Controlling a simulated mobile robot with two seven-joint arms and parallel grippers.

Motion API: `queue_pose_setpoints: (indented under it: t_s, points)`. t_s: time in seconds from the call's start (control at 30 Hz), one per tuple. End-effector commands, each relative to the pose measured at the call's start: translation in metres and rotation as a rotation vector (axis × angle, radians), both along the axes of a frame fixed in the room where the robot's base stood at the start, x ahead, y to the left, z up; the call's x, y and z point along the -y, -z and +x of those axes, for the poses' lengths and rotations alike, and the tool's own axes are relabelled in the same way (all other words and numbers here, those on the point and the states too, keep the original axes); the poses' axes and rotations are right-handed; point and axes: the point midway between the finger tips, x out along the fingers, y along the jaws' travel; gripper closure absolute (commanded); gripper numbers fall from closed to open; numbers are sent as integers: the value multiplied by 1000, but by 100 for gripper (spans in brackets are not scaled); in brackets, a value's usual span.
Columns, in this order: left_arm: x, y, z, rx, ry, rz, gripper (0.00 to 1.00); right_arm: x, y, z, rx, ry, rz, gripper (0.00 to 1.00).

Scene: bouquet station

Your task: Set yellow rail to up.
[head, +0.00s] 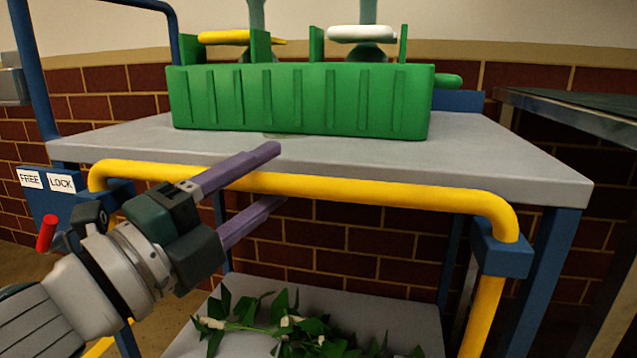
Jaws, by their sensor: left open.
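The yellow rail (390,193) is a bent tube across the front edge of the grey cart top. Its right end bends down at a blue bracket (503,249), and its left end bends at another blue bracket near the post. My left gripper (277,175) is open, with two purple fingers pointing right. In the picture its upper finger crosses in front of the rail and its lower finger lies below it. I cannot tell whether the fingers touch the rail. My right gripper is not in view.
A green crate (300,100) stands on the cart top (490,160). Leafy stems (290,330) lie on the lower shelf (400,315). A FREE/LOCK plate (46,181) with a red lever (47,232) is at left. A dark table (580,110) stands at right.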

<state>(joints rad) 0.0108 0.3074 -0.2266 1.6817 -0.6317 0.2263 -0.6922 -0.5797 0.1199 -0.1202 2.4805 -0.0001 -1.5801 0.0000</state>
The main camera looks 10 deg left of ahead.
Motion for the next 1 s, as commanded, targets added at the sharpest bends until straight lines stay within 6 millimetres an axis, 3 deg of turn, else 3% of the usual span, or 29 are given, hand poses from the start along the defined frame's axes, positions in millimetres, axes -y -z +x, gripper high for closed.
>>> queue_pose_setpoints:
  t_s: [0.17, 0.67, 1.0]
  points:
    - [0, 0, 0, 0, 0, -1, 43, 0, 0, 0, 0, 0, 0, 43]
    - [0, 0, 0, 0, 0, -1, 99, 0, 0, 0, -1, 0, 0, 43]
    - [0, 0, 0, 0, 0, -1, 100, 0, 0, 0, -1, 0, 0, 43]
